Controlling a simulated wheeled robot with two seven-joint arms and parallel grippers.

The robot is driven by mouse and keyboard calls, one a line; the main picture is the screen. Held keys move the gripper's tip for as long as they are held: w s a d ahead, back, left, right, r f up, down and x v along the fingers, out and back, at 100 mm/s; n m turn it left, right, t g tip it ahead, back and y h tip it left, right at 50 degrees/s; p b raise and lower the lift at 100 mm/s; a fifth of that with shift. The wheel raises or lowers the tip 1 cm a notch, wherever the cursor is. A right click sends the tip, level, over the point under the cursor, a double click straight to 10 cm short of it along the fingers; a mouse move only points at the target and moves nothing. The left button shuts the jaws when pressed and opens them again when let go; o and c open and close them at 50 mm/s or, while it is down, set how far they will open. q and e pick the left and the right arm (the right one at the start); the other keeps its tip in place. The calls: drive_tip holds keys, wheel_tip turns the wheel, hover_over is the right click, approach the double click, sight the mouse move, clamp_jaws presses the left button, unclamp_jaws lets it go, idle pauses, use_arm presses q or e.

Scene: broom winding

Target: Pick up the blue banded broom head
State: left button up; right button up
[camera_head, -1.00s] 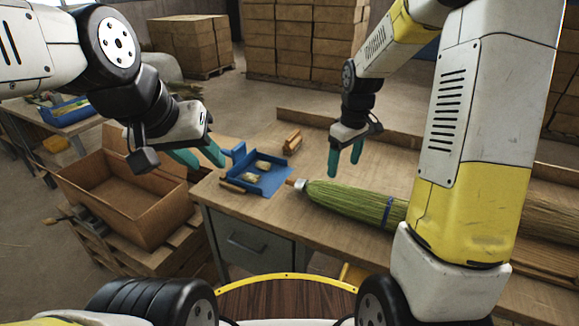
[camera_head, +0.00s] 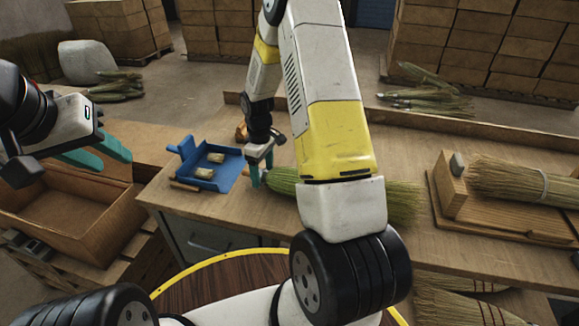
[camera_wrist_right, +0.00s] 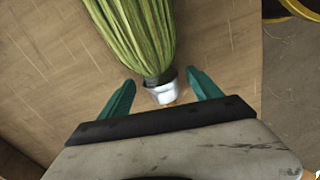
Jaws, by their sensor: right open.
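The green broom head (camera_head: 405,202) lies on the workbench, mostly hidden behind my right arm in the head view. Its blue band is out of sight now. In the right wrist view, the broom head's narrow end (camera_wrist_right: 145,40) and silvery cap point toward my gripper. My right gripper (camera_wrist_right: 160,80) is open, with one teal finger on each side of the capped end. Whether the fingers touch it I cannot tell. In the head view, the right gripper (camera_head: 261,172) is at the broom's left end. My left gripper (camera_head: 115,163) is open and empty above the cardboard box.
A blue tray (camera_head: 229,174) with small pale pieces sits left of the right gripper. A wooden holder (camera_head: 452,207) with a straw-coloured broom head (camera_head: 510,180) is at the right. An open cardboard box (camera_head: 105,220) stands left of the workbench (camera_head: 220,211).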

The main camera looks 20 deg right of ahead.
drive_tip(key=shift+f, duration=0.1)
clamp_jaws()
idle(0.3)
